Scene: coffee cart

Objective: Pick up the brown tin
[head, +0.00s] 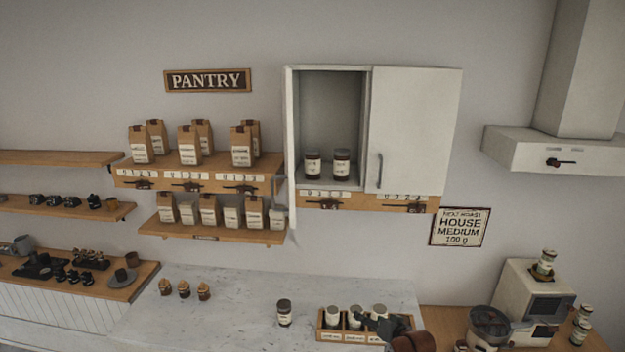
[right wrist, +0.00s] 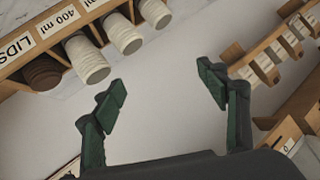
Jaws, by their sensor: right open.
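A dark tin with a pale label (head: 284,312) stands upright on the marble counter in the head view, left of the wooden cup rack. Two dark brownish tins with pale labels, a left one (head: 313,163) and a right one (head: 341,163), stand in the open side of the wall cabinet. I cannot tell which of these is the brown tin. My right gripper (head: 375,325) is at the rack, right of the counter tin and apart from it. In the right wrist view its fingers (right wrist: 165,95) are spread with nothing between them. My left gripper is out of view.
The wooden cup rack (head: 345,337) holds pale cup stacks; the wrist view shows a cup stack (right wrist: 86,60) beside brown lids (right wrist: 40,72). Three small brown-topped items (head: 184,290) stand at the counter's left. A grinder (head: 487,320) and white machine (head: 530,295) stand right. The counter's middle is clear.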

